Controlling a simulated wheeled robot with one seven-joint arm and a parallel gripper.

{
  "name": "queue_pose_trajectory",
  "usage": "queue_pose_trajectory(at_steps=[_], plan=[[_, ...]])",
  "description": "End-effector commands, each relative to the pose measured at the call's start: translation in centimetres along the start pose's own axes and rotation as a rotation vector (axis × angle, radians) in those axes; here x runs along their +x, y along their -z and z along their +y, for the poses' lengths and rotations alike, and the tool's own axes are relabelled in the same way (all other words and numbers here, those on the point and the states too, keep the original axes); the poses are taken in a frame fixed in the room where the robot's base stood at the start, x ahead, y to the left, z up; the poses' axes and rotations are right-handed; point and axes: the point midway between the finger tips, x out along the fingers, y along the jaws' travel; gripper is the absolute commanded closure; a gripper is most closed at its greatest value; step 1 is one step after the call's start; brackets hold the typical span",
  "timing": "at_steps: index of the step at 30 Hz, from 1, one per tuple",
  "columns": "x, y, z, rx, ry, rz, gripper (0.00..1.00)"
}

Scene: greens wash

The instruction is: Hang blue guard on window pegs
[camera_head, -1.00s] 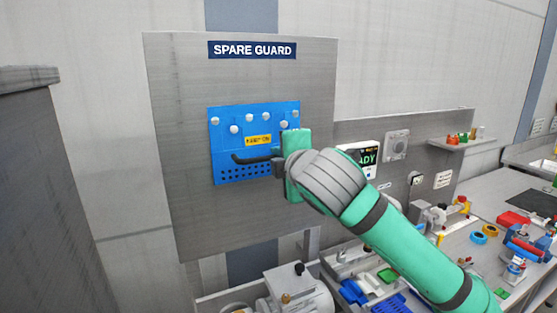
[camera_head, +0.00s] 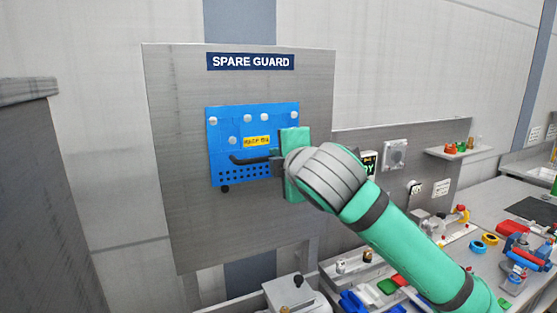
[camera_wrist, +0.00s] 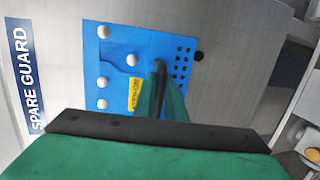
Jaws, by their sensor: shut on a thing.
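The blue guard (camera_head: 222,152) is a flat plate with a yellow label and a grid of dark holes. It is at the grey board under the "SPARE GUARD" sign (camera_head: 251,62). Several pale round knobs show across its upper part; I cannot tell whether they are board pegs or part of the guard. My gripper (camera_head: 278,158) is at the guard's right side, shut on its black handle (camera_head: 246,160). In the wrist view the green fingers meet at the handle, partly hiding the guard (camera_wrist: 122,45). Whether the guard touches the board is unclear. No window pegs are identifiable.
A round dark stub (camera_head: 225,188) shows just below the guard. A shelf with small coloured items (camera_head: 460,150) and a cluttered workbench (camera_head: 485,255) lie to the right. A grey motor-like unit (camera_head: 297,291) stands below the board. The wall left of the board is clear.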

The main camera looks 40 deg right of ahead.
Motion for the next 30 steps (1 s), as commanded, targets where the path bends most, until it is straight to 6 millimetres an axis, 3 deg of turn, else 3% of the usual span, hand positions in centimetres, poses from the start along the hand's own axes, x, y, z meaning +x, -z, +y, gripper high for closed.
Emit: queue_pose_trajectory(at_steps=[11, 30], plan=[[-0.2, -1.1, -0.1, 0.004, -0.003, -0.014, 1.00], [-0.2, -0.8, -0.1, 0.005, -0.014, -0.008, 1.00]])
